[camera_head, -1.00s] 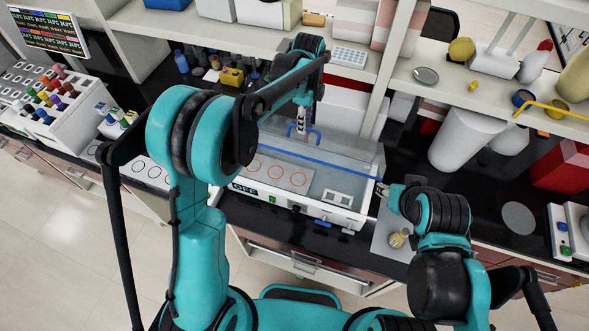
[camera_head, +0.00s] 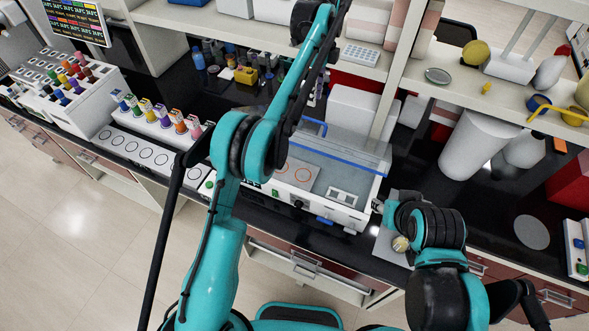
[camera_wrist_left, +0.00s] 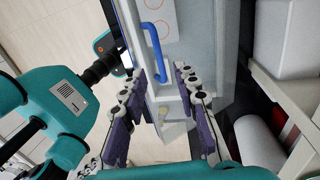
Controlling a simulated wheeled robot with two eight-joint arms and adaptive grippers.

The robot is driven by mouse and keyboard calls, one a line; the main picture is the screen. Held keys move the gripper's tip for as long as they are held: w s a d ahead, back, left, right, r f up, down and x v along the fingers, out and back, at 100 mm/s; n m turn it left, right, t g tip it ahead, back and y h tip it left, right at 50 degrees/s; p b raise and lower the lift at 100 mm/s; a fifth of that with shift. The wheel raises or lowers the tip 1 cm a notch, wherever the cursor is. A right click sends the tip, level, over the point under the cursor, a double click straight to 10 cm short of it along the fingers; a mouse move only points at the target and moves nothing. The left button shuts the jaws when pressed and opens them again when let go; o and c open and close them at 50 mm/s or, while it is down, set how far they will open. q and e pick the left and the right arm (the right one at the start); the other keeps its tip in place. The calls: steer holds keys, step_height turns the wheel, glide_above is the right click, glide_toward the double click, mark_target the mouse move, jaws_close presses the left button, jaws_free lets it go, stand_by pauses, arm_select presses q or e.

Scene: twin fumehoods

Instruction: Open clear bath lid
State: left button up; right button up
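The white bath box (camera_head: 345,212) stands on the black bench in the middle of the head view. Its clear lid (camera_head: 352,151) appears to lie over it, with a blue bar along it and a blue loop handle (camera_head: 313,124) at the back left. The handle also shows in the left wrist view (camera_wrist_left: 155,48). My left gripper (camera_wrist_left: 159,78) is open and empty, with the handle just ahead of and between its fingertips. In the head view my left arm mostly hides this gripper (camera_head: 322,92). My right gripper (camera_head: 377,207) is beside the bath's right front corner; its fingers are unclear.
Racks of colour-capped vials (camera_head: 160,118) stand left of the bath. Small bottles (camera_head: 199,61) and a yellow block (camera_head: 245,75) are behind. A large white cylinder (camera_head: 474,146) stands at right under a shelf (camera_head: 480,97). A small flask (camera_head: 400,244) is near my right gripper.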

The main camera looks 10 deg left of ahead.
mark_target(306, 133)
arm_select(q)
steer(key=f, duration=0.2)
steer(key=s+f, duration=0.1)
steer(key=f, duration=0.5)
steer(key=shift+s+a, duration=0.25)
steer(key=shift+a, duration=0.05)
steer(key=s+f+b, duration=0.1)
steer(key=s+a+f+t+b, duration=0.1)
steer(key=s, duration=0.1)
steer(key=s+f+t+b, duration=0.1)
steer(key=shift+s+a+f+h+b, duration=0.15)
steer(key=shift+s+f+h+b, duration=0.15)
steer(key=shift+b, duration=0.1)
steer(key=s+a+f+t+b, duration=0.1)
steer(key=s+f+b, duration=0.2)
steer(key=s+f, duration=0.2)
steer(key=shift+s+a+f, duration=0.15)
steer(key=shift+a+f, duration=0.15)
steer(key=shift+f, duration=0.6)
steer(key=s+a+r+p, duration=0.1)
steer(key=s+r+p, duration=0.2)
steer(key=r+p, duration=0.2)
step_height(306, 133, up, 3)
steer(key=shift+s+r, duration=0.15)
